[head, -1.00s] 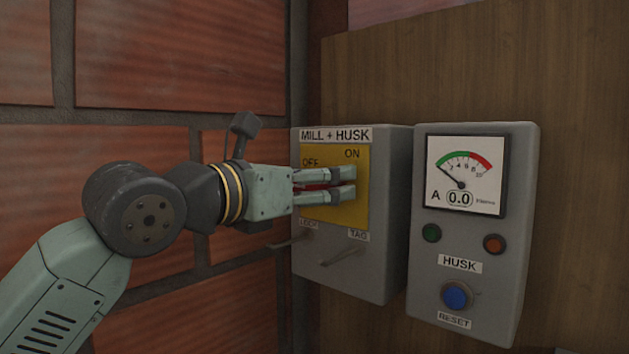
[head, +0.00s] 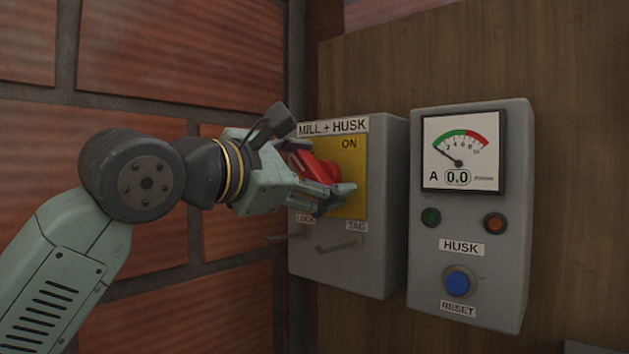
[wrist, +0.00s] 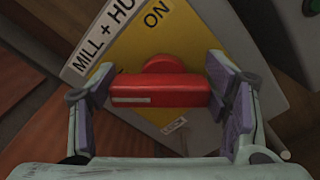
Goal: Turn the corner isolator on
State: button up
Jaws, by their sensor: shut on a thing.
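The corner isolator is a grey box (head: 385,215) labelled MILL + HUSK, with a yellow plate (head: 354,172) marked ON at its upper right. Its red handle (head: 318,168) stands tilted on the plate between my fingers. The handle also shows in the wrist view (wrist: 160,90), running across between the two finger pads. My gripper (head: 318,178) is shut on the handle and is rolled over at an angle. In the wrist view my gripper (wrist: 162,95) has a pad at each end of the handle. The OFF mark is hidden behind my gripper in the head view.
Right of the isolator is a grey HUSK box (head: 470,220) with a dial reading 0.0, green and orange lamps and a blue RESET button (head: 457,283). Two metal hasps at LOCK and TAG (head: 342,244) stick out below the plate. A brick wall (head: 180,60) is close on the left.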

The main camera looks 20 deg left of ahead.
jog(key=m, duration=0.2)
jog(key=m+b, duration=0.1)
jog(key=m, duration=0.1)
jog(key=shift+d+f+m, duration=0.2)
jog(key=shift+m, duration=0.1)
jog(key=m, duration=0.4)
jog(key=shift+s+d+f, duration=0.1)
dwell(0.4)
jog(key=o, duration=1.2)
jog(key=shift+c, duration=0.2)
jog(key=v, duration=1.2)
